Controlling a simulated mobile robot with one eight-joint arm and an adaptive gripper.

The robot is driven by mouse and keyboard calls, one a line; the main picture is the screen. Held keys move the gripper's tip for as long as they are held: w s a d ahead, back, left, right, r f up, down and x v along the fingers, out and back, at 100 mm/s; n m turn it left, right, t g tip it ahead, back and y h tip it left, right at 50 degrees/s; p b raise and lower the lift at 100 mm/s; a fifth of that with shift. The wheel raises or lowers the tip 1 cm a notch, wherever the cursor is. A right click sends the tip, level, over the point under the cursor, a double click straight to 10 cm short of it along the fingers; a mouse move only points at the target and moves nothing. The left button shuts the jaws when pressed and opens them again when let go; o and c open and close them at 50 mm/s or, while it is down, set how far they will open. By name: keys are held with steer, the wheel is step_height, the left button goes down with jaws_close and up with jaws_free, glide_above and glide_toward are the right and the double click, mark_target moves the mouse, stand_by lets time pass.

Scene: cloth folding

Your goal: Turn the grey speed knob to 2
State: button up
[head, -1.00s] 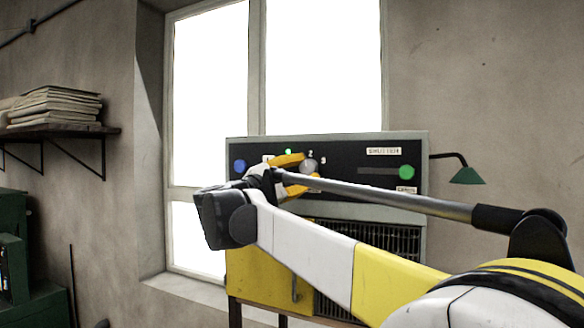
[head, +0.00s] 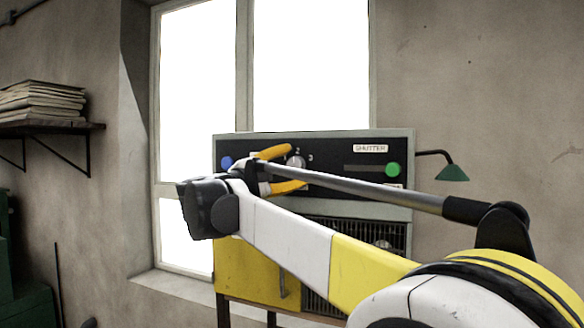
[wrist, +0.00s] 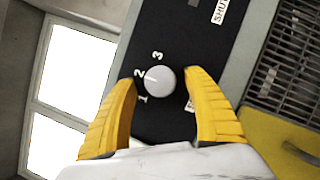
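The grey speed knob (wrist: 160,80) is a round, pale knob on a black panel. The numbers 1, 2 and 3 curve around it in the wrist view. A faint mark on the knob seems to face the 2, but it is too small to read surely. In the head view the knob (head: 296,162) shows between my yellow fingers. My gripper (wrist: 164,76) is open, with one finger on each side of the knob and a visible gap on both sides. In the head view my gripper (head: 298,166) is at the panel's left half.
The black panel (head: 335,160) also carries a blue knob (head: 226,163) at left and a green knob (head: 393,170) at right, by a shutter label (head: 371,148). A grille (head: 350,238) and yellow door (head: 248,272) lie below. A green lamp (head: 452,173) sticks out at right.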

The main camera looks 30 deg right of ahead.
steer(key=v, duration=1.2)
steer(key=s+d+f+m+y+b, duration=0.15)
steer(key=s+f+y+b, duration=0.35)
steer(key=f, duration=0.9)
steer(key=s+d+f+y+b, duration=0.1)
steer(key=s+d+f+b, duration=0.15)
steer(key=f+b, duration=0.85)
steer(key=s+d+f+m+y+b, duration=0.1)
steer(key=s+f+y+b, duration=0.25)
steer(key=f, duration=1.35)
steer(key=s+a+f+m+y+b, duration=0.2)
steer(key=f+b, duration=0.4)
steer(key=f, duration=0.7)
steer(key=s+a+f+m+y+b, duration=0.2)
steer(key=s+a+f+y+b, duration=0.2)
steer(key=f, duration=0.9)
steer(key=s+a+f+m+y+b, duration=0.2)
steer(key=s+a+f+b, duration=0.4)
steer(key=f+b, duration=0.3)
step_height(320, 180, down, 4)
steer(key=shift+s+f+m+t+y, duration=0.1)
steer(key=shift+s+m+t+y, duration=0.3)
steer(key=shift+s+y, duration=0.4)
steer(key=shift+w, duration=0.1)
